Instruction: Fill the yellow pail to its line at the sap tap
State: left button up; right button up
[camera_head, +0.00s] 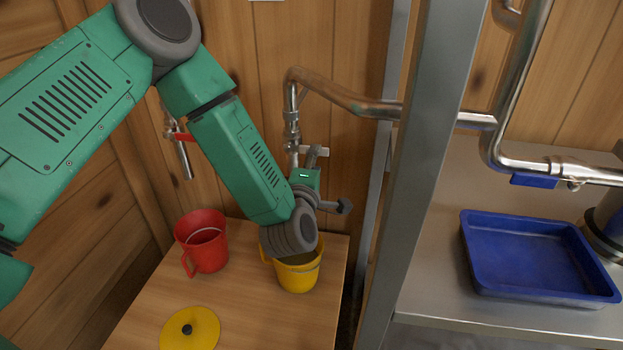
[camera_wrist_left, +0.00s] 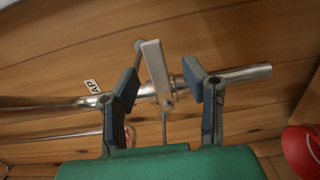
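The yellow pail (camera_head: 298,277) stands upright on the wooden table, partly behind my left wrist. A pale curved line shows near its rim; its contents are hidden. The sap tap (camera_head: 292,118) comes down from a metal pipe above the pail. Its pale lever (camera_head: 321,151) also shows in the left wrist view (camera_wrist_left: 155,64), where a partly hidden label reads "AP". My left gripper (camera_head: 331,180) is at the tap. In the left wrist view its fingers (camera_wrist_left: 161,84) are apart, on either side of the lever, with gaps visible. My right gripper is not in view.
A red pail (camera_head: 204,250) stands left of the yellow one, below a second tap with a red lever (camera_head: 184,137). A yellow lid (camera_head: 190,329) lies at the table's front. A metal post (camera_head: 419,160) separates the table from a steel counter with a blue tray (camera_head: 540,292).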

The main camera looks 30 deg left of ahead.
pick_arm(q)
jog(key=d+v, duration=0.1)
jog(key=v, duration=0.7)
jog(key=shift+s, duration=0.15)
jog(key=shift+a, duration=0.15)
jog(key=s+d+f+m+g+h, duration=0.1)
jog(key=s+f+m+g+h, duration=0.2)
jog(key=s+f+m+g, duration=0.5)
jog(key=s+d+f+m+g+h, duration=0.1)
jog(key=s+f+m+h, duration=0.35)
jog(key=f, duration=0.75)
jog(key=s+a+f+m+g+y, duration=0.1)
jog(key=s+a+m+g, duration=0.1)
jog(key=s, duration=0.4)
jog(key=s+a+f+m+g+y, duration=0.1)
jog(key=s+a+f+m+g, duration=0.1)
jog(key=s, duration=0.4)
jog(key=s+a+f+m+g+y, duration=0.1)
jog(key=s+a+f+m+g, duration=0.1)
jog(key=s+m, duration=0.3)
jog(key=shift+s+f+g, duration=0.2)
jog(key=shift+s+g, duration=0.25)
jog(key=shift+g, duration=0.45)
